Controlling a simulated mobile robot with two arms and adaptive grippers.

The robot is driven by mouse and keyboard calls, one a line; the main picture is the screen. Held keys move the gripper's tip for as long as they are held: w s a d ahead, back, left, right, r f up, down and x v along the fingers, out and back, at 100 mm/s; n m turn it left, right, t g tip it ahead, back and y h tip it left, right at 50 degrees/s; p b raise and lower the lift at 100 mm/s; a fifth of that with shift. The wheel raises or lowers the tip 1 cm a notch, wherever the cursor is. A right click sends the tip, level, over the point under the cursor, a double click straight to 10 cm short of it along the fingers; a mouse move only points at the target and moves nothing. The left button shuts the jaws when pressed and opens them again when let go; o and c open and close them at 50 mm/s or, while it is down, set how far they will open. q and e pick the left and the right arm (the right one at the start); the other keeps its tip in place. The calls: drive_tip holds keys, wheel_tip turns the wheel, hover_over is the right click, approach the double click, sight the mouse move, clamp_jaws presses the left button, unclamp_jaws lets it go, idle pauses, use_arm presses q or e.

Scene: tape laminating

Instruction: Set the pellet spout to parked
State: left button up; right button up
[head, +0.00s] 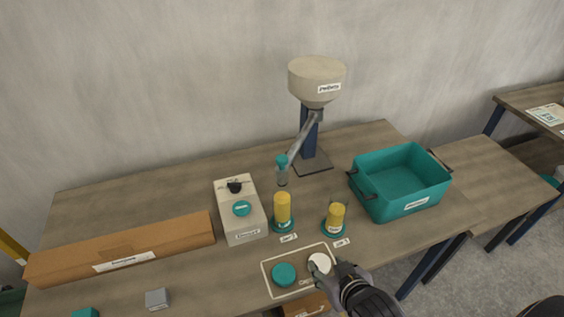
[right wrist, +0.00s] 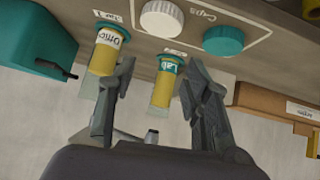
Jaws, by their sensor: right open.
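The pellet hopper (head: 317,80) stands on a dark blue post at the back of the table. Its grey spout (head: 301,138) slopes down to the left, with a teal collar and a clear nozzle (head: 282,177) at its end. The nozzle hangs above the left jar (head: 282,207), which holds yellow pellets. The right jar (head: 335,217) also holds yellow pellets and has no spout over it. My right gripper (head: 328,270) is open and empty, low at the front beside the white cap, well away from the spout. My left gripper is out of view.
A white cap (head: 319,263) and teal cap (head: 284,274) lie on an outlined mat. A dispenser box (head: 240,225) with a black knob stands left of the jars; a teal bin (head: 381,207) stands right. A long brown box (head: 130,247) lies at left.

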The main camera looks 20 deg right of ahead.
drive_tip(key=w+r+t, duration=0.5)
drive_tip(key=r+t, duration=0.1)
drive_tip(key=r, duration=0.4)
drive_tip(key=t+y, duration=0.2)
drive_tip(key=t, duration=0.1)
approach(284, 163)
drive_tip(key=w+p, duration=0.1)
drive_tip(key=w, duration=0.3)
drive_tip(key=w+p, duration=0.1)
drive_tip(key=w, duration=0.2)
drive_tip(key=w+a+p, duration=0.1)
drive_tip(key=w, duration=0.3)
drive_tip(key=shift+w+r+p, duration=0.15)
drive_tip(key=shift+w+p, duration=0.15)
drive_tip(key=shift+p, duration=0.05)
drive_tip(key=shift+c, duration=0.5)
clamp_jaws()
